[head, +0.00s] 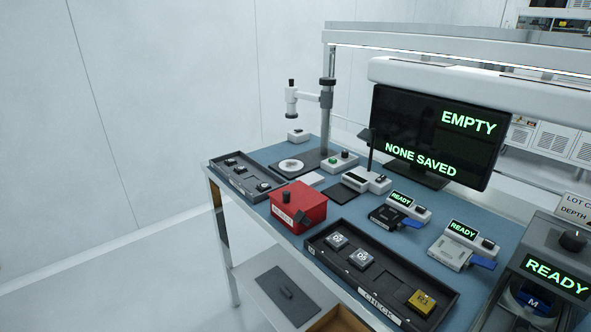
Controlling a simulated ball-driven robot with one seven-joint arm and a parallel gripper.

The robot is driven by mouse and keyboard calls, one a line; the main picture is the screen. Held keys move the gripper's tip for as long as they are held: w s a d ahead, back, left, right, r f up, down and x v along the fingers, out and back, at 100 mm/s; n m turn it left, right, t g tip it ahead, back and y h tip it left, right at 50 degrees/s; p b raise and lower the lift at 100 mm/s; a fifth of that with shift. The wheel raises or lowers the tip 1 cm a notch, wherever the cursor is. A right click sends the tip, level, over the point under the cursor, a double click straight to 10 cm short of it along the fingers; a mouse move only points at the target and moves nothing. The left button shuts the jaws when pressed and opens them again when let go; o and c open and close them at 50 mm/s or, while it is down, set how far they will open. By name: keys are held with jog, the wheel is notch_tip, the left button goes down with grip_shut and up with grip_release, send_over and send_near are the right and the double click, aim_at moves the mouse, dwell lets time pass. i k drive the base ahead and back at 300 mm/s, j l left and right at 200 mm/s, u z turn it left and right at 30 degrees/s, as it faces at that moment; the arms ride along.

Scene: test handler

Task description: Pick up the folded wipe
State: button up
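A small flat white piece (312,179), which looks like the folded wipe, lies on the blue bench top (262,212). It is behind the red box (303,204) and in front of a dark mat with a round pale disc (291,165). It is small in the picture, so its folds cannot be made out. My gripper is not in view.
A dark tray (236,181) is at the bench's left end; another, with several parts, lies along the front (372,286). A microscope-like stand (327,98) rises behind. Small devices and a monitor (432,135) stand to the right. A lower shelf (262,262) juts out below.

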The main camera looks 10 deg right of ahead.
aim_at(313, 179)
jog(key=i+j+u, duration=0.1)
jog(key=i+j, duration=0.9)
jog(key=i, duration=0.25)
jog(key=k+u, duration=0.05)
